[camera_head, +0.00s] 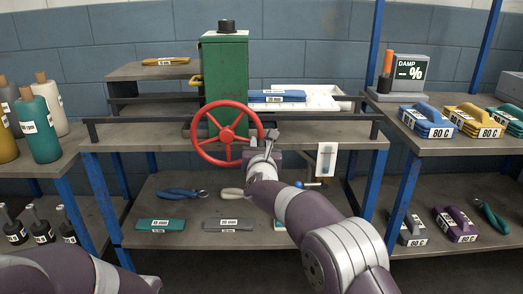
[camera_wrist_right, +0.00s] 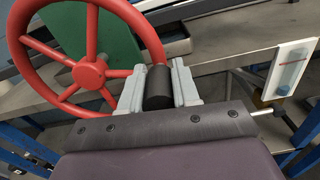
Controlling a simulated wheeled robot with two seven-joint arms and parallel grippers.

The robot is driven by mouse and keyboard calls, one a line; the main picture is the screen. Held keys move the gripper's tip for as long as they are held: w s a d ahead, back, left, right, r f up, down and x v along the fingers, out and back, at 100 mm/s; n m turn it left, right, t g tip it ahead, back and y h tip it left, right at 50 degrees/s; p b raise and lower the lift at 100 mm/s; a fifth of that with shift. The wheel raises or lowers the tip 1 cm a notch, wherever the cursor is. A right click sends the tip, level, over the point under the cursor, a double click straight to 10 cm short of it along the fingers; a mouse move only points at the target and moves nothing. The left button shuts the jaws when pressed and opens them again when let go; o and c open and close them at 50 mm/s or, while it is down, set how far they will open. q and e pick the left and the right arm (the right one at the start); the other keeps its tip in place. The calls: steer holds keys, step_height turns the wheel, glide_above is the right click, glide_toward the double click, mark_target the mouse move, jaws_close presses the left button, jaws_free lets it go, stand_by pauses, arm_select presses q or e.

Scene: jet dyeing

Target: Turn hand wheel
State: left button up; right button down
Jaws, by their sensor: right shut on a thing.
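The red hand wheel (camera_head: 226,134) with spokes stands upright in front of a green cabinet (camera_head: 226,72) on the middle bench. My right gripper (camera_head: 266,145) is at the wheel's right side. In the right wrist view the wheel (camera_wrist_right: 90,72) fills the upper left. There my right gripper (camera_wrist_right: 158,88) has its grey fingers on both sides of a black cylindrical handle (camera_wrist_right: 156,95) and is shut on it. The handle is beside the right part of the rim; its joint to the wheel is partly hidden. My left gripper is not in view; only part of my left arm shows.
A dark rail (camera_head: 345,117) runs along the bench. A white card (camera_head: 326,160) hangs at the bench's right front. A white tray (camera_head: 325,97) with blue items is behind the wheel.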

steer(key=shift+r, duration=0.25)
steer(key=c, duration=0.9)
jaws_free()
steer(key=shift+c, duration=0.2)
steer(key=shift+o, duration=0.6)
steer(key=shift+f, duration=0.15)
steer(key=s, duration=1.2)
steer(key=shift+s+d, duration=0.25)
steer(key=shift+s, duration=0.1)
